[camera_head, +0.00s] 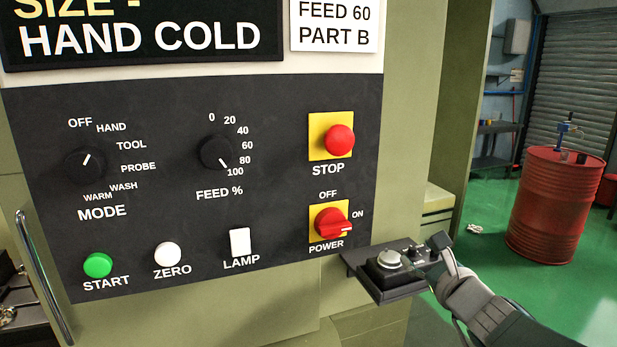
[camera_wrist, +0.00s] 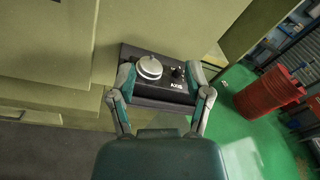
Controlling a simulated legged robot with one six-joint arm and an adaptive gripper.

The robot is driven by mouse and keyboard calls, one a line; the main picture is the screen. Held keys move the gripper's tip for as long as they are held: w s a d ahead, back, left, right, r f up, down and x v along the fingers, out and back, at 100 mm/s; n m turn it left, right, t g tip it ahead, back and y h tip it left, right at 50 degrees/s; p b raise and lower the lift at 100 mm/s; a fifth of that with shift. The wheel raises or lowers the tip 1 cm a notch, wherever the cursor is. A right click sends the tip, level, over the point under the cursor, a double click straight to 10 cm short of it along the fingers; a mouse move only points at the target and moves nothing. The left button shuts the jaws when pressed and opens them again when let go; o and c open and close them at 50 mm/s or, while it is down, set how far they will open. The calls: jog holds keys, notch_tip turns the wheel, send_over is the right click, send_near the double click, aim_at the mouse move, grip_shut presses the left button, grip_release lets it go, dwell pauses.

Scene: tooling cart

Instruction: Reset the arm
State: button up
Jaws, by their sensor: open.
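My gripper (camera_head: 438,266) is open at the lower right in the head view, beside a small dark box with a silver round knob (camera_head: 389,258) on a ledge below the control panel. In the wrist view my gripper's two fingers (camera_wrist: 160,76) are spread, one at each side of the box (camera_wrist: 165,93). Nothing shows held between them. I cannot tell whether a finger touches the box. My arm reaches in from the lower right corner.
The dark control panel (camera_head: 270,115) carries a MODE knob (camera_head: 85,164), a FEED knob (camera_head: 217,152), a red STOP button (camera_head: 340,140) and a red POWER switch (camera_head: 331,223) turned towards ON. A red drum (camera_head: 555,205) stands on the green floor at right.

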jog(key=s+a+f+n+g+y, duration=0.45)
jog(key=s+a+n+g, duration=0.35)
jog(key=s+a+n, duration=0.6)
jog(key=s+d+f+n+g+h, duration=0.1)
jog(key=s+d+f+n+h, duration=0.1)
jog(key=s+d+n+h, duration=0.2)
jog(key=s+d+f+n+g+h, duration=0.2)
jog(key=s+d+f+n+h, duration=0.1)
jog(key=n, duration=0.6)
jog(key=shift+s+d+f+n+h, duration=0.25)
jog(key=shift+s+d+n+h, duration=0.15)
jog(key=shift+s+d+h, duration=0.55)
